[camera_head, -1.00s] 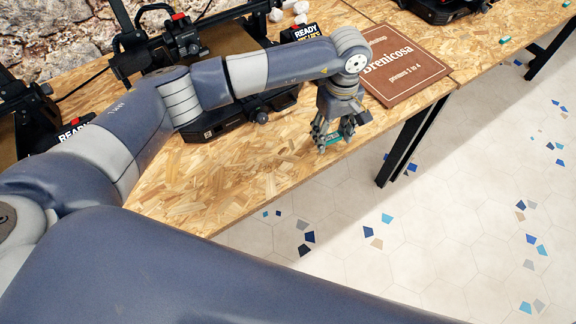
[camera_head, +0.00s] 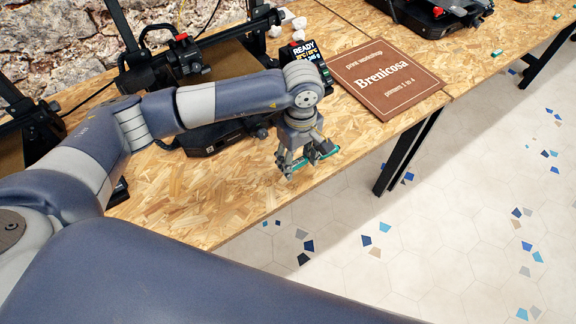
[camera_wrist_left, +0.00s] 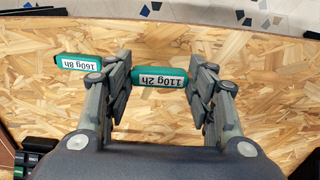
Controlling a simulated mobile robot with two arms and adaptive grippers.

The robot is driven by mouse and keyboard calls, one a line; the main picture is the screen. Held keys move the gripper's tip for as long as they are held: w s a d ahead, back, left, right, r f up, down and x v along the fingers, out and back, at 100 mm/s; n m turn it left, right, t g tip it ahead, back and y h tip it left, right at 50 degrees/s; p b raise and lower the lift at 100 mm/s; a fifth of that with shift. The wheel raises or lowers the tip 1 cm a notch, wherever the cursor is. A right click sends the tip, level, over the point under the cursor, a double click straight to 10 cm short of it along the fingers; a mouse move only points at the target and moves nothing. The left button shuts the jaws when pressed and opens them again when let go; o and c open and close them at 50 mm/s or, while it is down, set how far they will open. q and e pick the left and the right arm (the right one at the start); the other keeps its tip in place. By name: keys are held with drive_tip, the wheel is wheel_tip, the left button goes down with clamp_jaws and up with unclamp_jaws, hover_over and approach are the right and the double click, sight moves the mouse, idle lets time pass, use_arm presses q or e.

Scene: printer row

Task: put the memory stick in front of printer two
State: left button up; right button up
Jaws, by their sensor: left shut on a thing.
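My left gripper (camera_head: 303,163) is over the front part of the wooden table, in front of a black printer (camera_head: 213,138) with a READY display. In the left wrist view its fingers (camera_wrist_left: 160,82) are shut on the ends of a teal memory stick (camera_wrist_left: 159,77) labelled "110g 2h". I cannot tell whether this stick touches the table. A second teal stick (camera_wrist_left: 75,62), labelled "160g 8h", lies just outside the left finger in that view, close to it. In the head view the fingers partly hide both sticks. My right gripper is not in view.
A brown "Brenicosa" sign (camera_head: 388,78) lies right of the gripper. Another printer (camera_head: 437,17) stands on the far table, with small teal sticks (camera_head: 498,57) near its front edge. White lumps (camera_head: 290,20) lie at the back. Bare table (camera_head: 190,190) is left of the gripper.

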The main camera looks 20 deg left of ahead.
use_arm(q)
drive_tip(key=shift+s+a+f+p, duration=0.15)
drive_tip(key=shift+s+a+p, duration=0.15)
drive_tip(key=shift+s+a, duration=0.7)
wheel_tip(320, 180, down, 4)
drive_tip(key=shift+r+p, duration=0.25)
drive_tip(key=shift+p, duration=0.25)
drive_tip(key=shift+f+b, duration=0.25)
drive_tip(key=shift+b, duration=0.1)
drive_tip(key=o, duration=0.8)
drive_tip(key=shift+r, duration=0.1)
drive_tip(key=shift+c, duration=0.2)
drive_tip(key=shift+r+p, duration=0.15)
drive_tip(key=shift+p, duration=0.15)
wheel_tip(320, 180, up, 12)
drive_tip(key=shift+b, duration=1.1)
